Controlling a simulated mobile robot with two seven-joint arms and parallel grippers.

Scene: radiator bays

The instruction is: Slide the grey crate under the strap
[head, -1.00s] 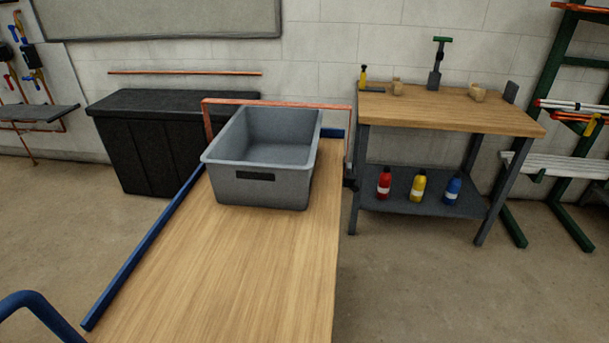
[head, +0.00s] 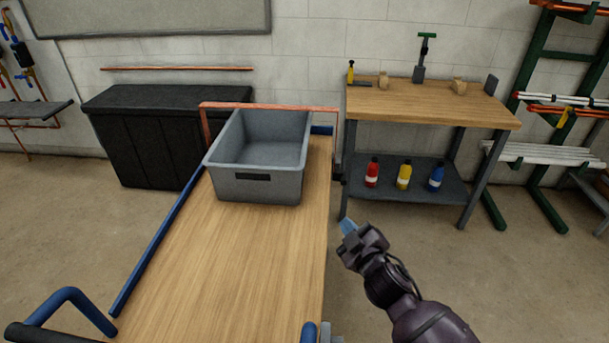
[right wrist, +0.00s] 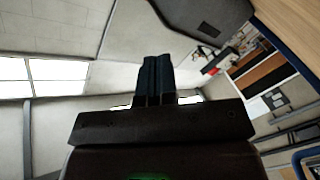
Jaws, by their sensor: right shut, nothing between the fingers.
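The grey crate (head: 258,185) sits upright on the wooden deck of a blue-framed trolley (head: 235,260), toward its far end. The orange-red strap (head: 270,106) arches across the deck there, and the crate's far part reaches up to it; whether it passes beneath is hard to tell. My right gripper (head: 347,227) is shut and empty, off the deck's right side, apart from the crate. The right wrist view shows its closed fingers (right wrist: 155,80) and what seems to be the crate (right wrist: 205,22) at the top. My left gripper is not in view.
The near deck is bare. A blue rail (head: 155,245) runs along its left edge, and a blue handle (head: 70,300) rises at the near left. A workbench (head: 430,104) with several bottles on its shelf stands at right, a black bin (head: 150,145) behind left.

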